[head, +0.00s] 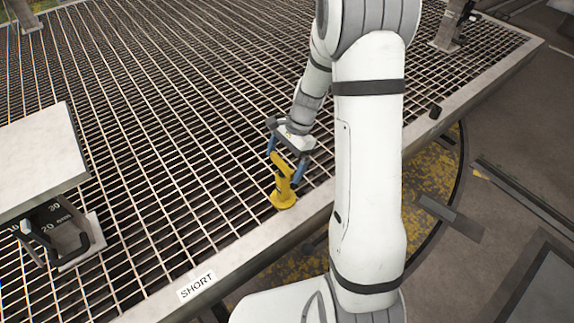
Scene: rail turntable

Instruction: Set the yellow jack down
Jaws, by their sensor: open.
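The yellow jack (284,188) stands upright on the metal grating (190,130), close to the grating's front rim. Its round base rests at the grating, and its top is up between my gripper's fingers. My gripper (287,158) is open, with one finger on each side of the jack's upper part. I cannot tell from this view whether either finger touches the jack.
A pale box-like block (38,160) stands at the left, with a dark dial marked with numbers (55,228) below it. A label reading SHORT (197,286) is on the front rim. Grating left of the jack is clear.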

